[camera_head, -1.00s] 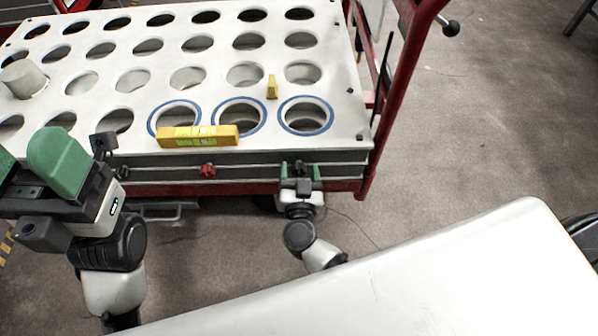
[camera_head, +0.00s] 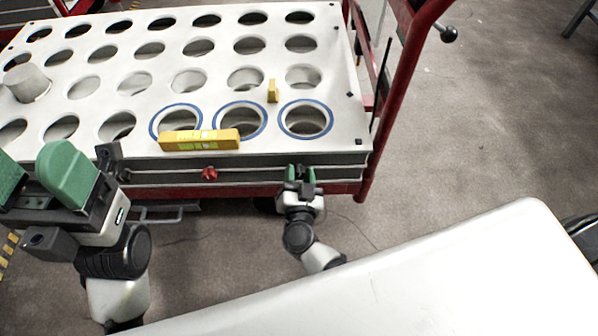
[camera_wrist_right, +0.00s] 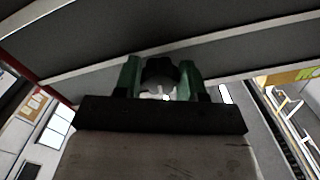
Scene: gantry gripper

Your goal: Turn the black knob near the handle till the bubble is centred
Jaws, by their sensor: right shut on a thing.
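A yellow spirit level (camera_head: 199,140) lies along the front edge of the white holed plate (camera_head: 240,156). A small yellow level (camera_head: 272,91) stands further back, pointing across it. The bubbles are too small to read. My right gripper (camera_head: 301,176) is at the front side of the plate, near the red handle (camera_head: 385,100). In the right wrist view its green fingers are shut on the black knob (camera_wrist_right: 159,73), one on each side. The head view mostly hides this knob. My left gripper (camera_head: 38,176) is open and empty at the left, in front of the plate.
A red knob (camera_head: 209,174) sits on the front side, left of my right gripper. A light grey cylinder (camera_head: 27,82) stands on the plate at the left. A white surface (camera_head: 400,275) fills the lower right. Bare floor (camera_head: 480,130) lies to the right.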

